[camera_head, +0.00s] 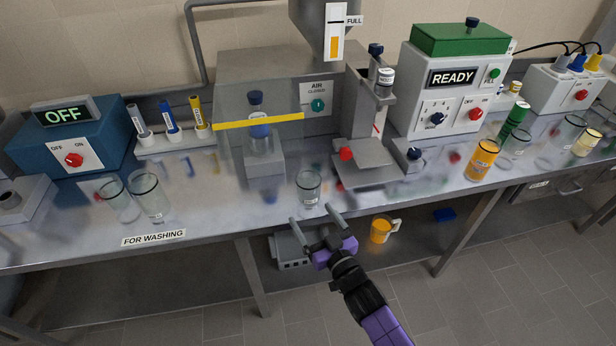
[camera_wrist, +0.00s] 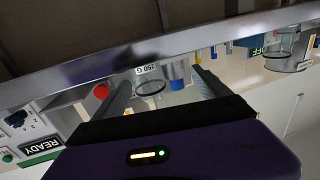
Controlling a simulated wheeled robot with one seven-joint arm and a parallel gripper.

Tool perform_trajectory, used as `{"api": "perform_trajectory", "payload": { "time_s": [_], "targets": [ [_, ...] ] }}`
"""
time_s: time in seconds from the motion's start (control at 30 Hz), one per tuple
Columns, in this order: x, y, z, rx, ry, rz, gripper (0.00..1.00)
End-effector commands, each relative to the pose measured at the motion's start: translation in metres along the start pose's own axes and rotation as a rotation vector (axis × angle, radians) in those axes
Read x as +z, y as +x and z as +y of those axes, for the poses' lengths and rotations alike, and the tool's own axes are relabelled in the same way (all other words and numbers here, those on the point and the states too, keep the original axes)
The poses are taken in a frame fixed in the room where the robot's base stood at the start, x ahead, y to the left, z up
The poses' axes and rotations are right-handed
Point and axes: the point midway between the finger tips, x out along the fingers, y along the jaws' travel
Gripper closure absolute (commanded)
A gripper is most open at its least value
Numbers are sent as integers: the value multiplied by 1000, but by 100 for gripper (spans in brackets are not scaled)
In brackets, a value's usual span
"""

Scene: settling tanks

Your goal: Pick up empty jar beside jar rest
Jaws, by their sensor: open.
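An empty clear glass jar (camera_head: 308,188) with a dark rim stands upright near the bench's front edge, left of a grey stand with a flat plate (camera_head: 372,163). I cannot tell which fixture is the jar rest; a grey block (camera_head: 265,165) also stands behind the jar to the left. My gripper (camera_head: 312,214) is open and empty, in front of the jar, its fingers pointing at it. In the wrist view the same jar (camera_wrist: 150,87) appears upside down, in line with the gap between the fingers (camera_wrist: 160,78), apparently still beyond their tips.
Two more glass jars (camera_head: 150,196) stand at the left by the FOR WASHING label (camera_head: 153,238). A red knob (camera_head: 346,154) sits on the stand close to the jar's right. The bench edge lies just before the gripper.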

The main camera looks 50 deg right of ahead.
Motion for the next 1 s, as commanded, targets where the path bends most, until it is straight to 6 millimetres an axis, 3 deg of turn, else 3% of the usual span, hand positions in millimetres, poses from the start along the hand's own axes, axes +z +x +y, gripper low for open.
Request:
{"api": "perform_trajectory", "payload": {
  "time_s": [0.03, 0.2, 1.0],
  "targets": [
    [-11, 17, 8, 13, 1, 9, 14],
    [-20, 46, 25, 36, 1, 19, 14],
    [-23, 130, 32, 41, 0, 21, 14]
  ]
}}
